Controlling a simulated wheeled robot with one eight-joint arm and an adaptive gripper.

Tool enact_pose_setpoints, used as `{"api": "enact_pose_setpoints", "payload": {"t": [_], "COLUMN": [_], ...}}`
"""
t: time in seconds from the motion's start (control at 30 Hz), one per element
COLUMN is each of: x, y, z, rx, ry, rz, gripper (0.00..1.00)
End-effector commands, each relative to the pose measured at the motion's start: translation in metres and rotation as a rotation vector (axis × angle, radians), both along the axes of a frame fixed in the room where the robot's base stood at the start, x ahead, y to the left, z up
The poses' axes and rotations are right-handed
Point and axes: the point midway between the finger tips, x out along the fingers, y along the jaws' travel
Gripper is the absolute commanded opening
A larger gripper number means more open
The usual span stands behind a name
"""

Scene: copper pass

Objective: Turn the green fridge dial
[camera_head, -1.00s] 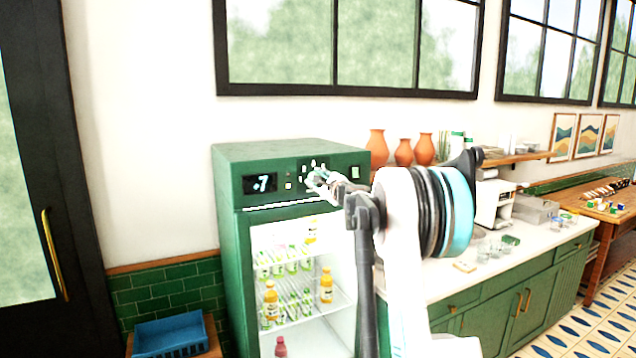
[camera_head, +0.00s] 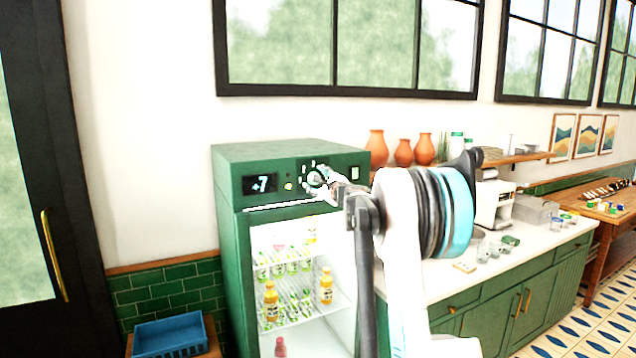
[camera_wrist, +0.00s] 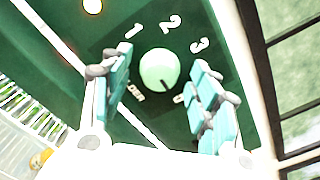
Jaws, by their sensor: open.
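The green fridge dial (camera_wrist: 160,68) is a pale green round knob on the fridge's dark green front panel. Its dark pointer mark faces the lower right in the wrist view. My gripper (camera_wrist: 162,60) is open, with one teal finger on each side of the dial. Gaps show between knob and fingers; I cannot tell any contact. In the head view my gripper (camera_head: 320,178) is at the panel and partly covers the dial. The green fridge (camera_head: 228,225) has a lit display (camera_head: 260,184) reading about +7.
Bottles (camera_head: 271,300) stand behind the fridge's glass door. A counter (camera_head: 545,243) with glasses is to the right. Orange vases (camera_head: 376,149) stand behind the fridge's right side. A blue crate (camera_head: 170,335) is at lower left.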

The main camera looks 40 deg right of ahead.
Motion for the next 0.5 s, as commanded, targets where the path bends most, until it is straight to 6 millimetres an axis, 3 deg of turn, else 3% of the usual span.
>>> {"api": "enact_pose_setpoints", "payload": {"t": [0.23, 0.5], "x": [-0.017, -0.069], "y": [0.004, 0.016], "z": [0.001, 0.000], "rx": [0.000, 0.000], "ry": [0.000, 0.000], "rz": [0.000, -0.001], "gripper": [0.55, 0.55]}}
